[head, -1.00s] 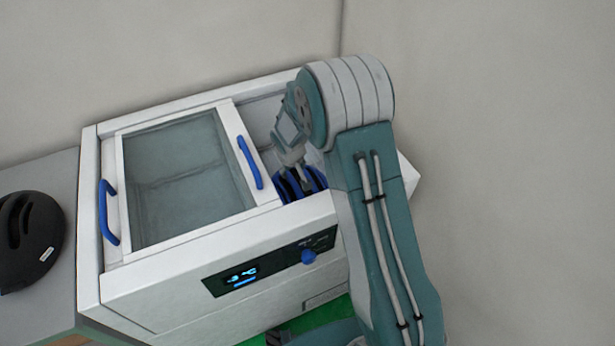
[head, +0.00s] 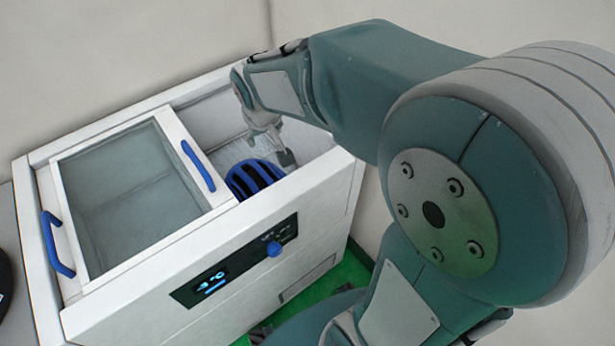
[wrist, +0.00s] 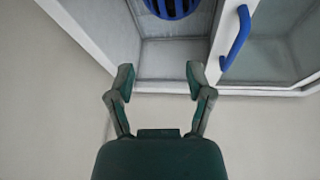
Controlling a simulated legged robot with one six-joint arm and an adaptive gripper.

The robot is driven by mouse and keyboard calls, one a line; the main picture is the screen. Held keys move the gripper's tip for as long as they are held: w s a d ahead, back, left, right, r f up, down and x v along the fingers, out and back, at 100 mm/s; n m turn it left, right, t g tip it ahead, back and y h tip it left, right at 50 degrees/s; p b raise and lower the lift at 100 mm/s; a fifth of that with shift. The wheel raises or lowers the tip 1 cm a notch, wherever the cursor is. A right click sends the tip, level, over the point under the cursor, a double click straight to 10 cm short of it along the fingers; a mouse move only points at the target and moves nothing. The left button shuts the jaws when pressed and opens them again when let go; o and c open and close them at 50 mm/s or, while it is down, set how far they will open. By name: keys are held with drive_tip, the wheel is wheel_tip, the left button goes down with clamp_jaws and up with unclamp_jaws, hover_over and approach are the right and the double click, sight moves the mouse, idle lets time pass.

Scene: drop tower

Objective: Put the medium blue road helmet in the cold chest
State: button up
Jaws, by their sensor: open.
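The blue road helmet (head: 252,178) lies inside the open right part of the white cold chest (head: 130,312), near its front wall. It also shows at the top edge of the wrist view (wrist: 174,7), partly cut off. My gripper (head: 285,157) is above the chest's opening, behind and to the right of the helmet. In the wrist view my gripper (wrist: 159,78) has its fingers spread apart with nothing between them, and the helmet is clear of them.
A sliding glass lid (head: 140,195) with blue handles (head: 198,166) covers the chest's left part. A dark object is cut off at the left edge. A wall stands behind.

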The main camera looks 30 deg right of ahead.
drive_tip(key=s+r, duration=0.3)
drive_tip(key=s, duration=0.6)
drive_tip(key=s+r+m+t, duration=0.1)
drive_tip(key=s+r, duration=0.2)
drive_tip(key=s, duration=0.7)
drive_tip(key=shift+d+r+y, duration=0.2)
drive_tip(key=shift+d+y, duration=0.05)
drive_tip(key=shift+y, duration=0.15)
drive_tip(key=shift+w, duration=0.1)
